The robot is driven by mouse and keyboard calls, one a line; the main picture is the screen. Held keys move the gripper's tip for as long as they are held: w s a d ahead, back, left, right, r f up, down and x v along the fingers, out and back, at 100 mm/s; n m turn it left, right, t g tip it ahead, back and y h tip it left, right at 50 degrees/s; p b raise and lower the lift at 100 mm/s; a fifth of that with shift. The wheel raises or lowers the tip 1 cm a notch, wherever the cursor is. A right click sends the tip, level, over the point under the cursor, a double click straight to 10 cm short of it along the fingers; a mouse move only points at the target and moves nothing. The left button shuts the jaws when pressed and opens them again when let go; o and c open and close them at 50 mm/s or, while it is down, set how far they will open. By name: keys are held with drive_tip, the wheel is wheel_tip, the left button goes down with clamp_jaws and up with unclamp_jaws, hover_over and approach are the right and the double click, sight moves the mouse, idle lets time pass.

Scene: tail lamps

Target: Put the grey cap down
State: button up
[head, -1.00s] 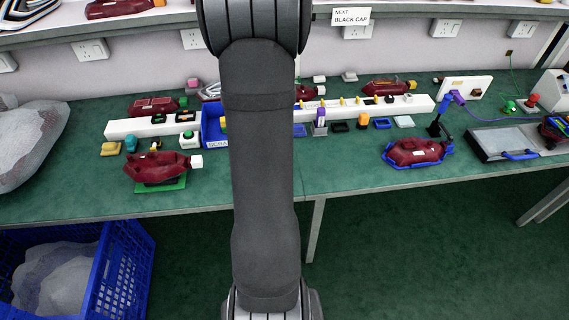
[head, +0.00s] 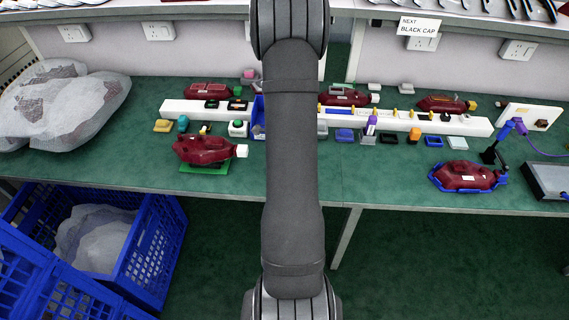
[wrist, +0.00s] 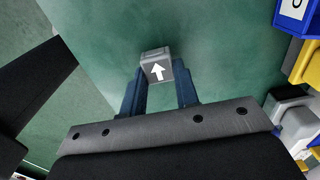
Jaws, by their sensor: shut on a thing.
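The grey cap (wrist: 155,58) is a small block with a white arrow on its face. It shows in the wrist view between the tips of my gripper (wrist: 160,88). The two blue fingers are shut on it, one on each side. Green bench top (wrist: 100,35) lies behind the cap. I cannot tell whether the cap touches the bench or hangs above it. In the head view my own arm hides the gripper and the held cap.
In the wrist view a blue bin (wrist: 294,12), a yellow piece (wrist: 308,63) and grey-black parts (wrist: 288,108) line the right edge. The green around the cap is clear. In the head view a red lamp (head: 203,150) and a white rail (head: 440,123) flank my arm.

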drive_tip(key=shift+f, duration=0.55)
drive_tip(key=shift+f, duration=0.1)
drive_tip(key=o, duration=1.1)
wheel_tip(320, 180, up, 12)
drive_tip(key=shift+r, duration=0.15)
